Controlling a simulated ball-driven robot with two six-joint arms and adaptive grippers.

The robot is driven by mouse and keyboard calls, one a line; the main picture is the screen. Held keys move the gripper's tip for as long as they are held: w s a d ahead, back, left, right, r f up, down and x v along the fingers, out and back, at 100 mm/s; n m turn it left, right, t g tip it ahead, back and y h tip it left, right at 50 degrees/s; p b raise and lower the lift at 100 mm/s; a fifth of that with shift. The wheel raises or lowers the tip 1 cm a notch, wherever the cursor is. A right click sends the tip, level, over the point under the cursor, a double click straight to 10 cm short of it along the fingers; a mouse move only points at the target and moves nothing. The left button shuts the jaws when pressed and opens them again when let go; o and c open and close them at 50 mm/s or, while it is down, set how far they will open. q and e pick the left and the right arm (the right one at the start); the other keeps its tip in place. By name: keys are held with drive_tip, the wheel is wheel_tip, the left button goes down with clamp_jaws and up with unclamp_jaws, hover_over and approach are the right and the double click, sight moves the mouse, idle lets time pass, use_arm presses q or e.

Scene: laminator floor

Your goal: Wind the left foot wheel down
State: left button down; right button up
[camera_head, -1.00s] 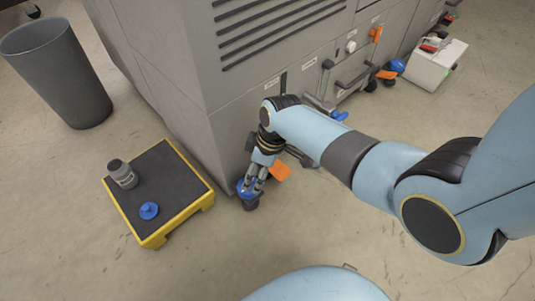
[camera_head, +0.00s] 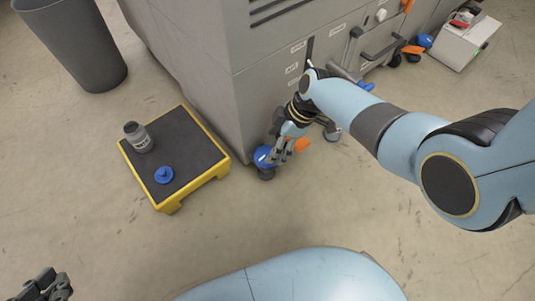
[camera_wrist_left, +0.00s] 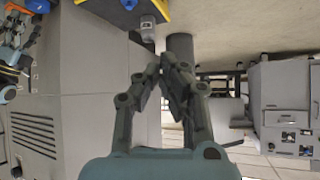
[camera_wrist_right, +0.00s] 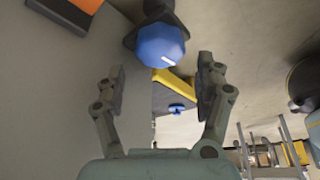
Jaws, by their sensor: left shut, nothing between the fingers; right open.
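The left foot wheel is a blue knob (camera_head: 263,156) on a dark foot at the grey machine's near bottom corner. The right wrist view shows it as a blue faceted wheel (camera_wrist_right: 160,46) with a white mark on its face. My right gripper (camera_head: 279,153) is open, close beside the wheel. In the right wrist view its fingers (camera_wrist_right: 160,80) stand apart, with the wheel beyond their tips and nothing clearly between them. I cannot tell if a finger touches it. My left gripper (camera_head: 45,287) is shut and empty at the bottom left; its fingertips (camera_wrist_left: 160,72) lie close together.
A black-topped yellow step (camera_head: 212,169) holds a grey bottle (camera_head: 138,138) and a loose blue knob (camera_head: 164,174). A grey bin (camera_head: 75,45) stands behind. An orange tab (camera_head: 299,145) sits right of the wheel. A white box (camera_head: 462,45) is far right. Floor before the machine is clear.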

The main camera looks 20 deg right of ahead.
sight(266, 154)
drive_tip(key=shift+b+x, duration=0.55)
drive_tip(key=shift+x, duration=0.6)
drive_tip(key=shift+a+f+b, duration=0.1)
drive_tip(key=shift+f+b, duration=0.2)
drive_tip(key=shift+f, duration=0.15)
drive_tip(key=shift+b+x, duration=0.75)
drive_tip(key=shift+x, duration=0.3)
drive_tip(key=shift+w+a, duration=0.1)
use_arm(q)
drive_tip(key=w+d+r+m+t+h, duration=0.1)
drive_tip(key=w+r+t, duration=0.7)
drive_tip(key=r, duration=0.3)
drive_tip(key=shift+d+r+h, duration=0.3)
drive_tip(key=shift+r, duration=0.05)
drive_tip(key=shift+w, duration=0.1)
use_arm(e)
drive_tip(key=shift+c, duration=0.4)
drive_tip(key=c, duration=0.8)
drive_tip(key=shift+c, duration=0.2)
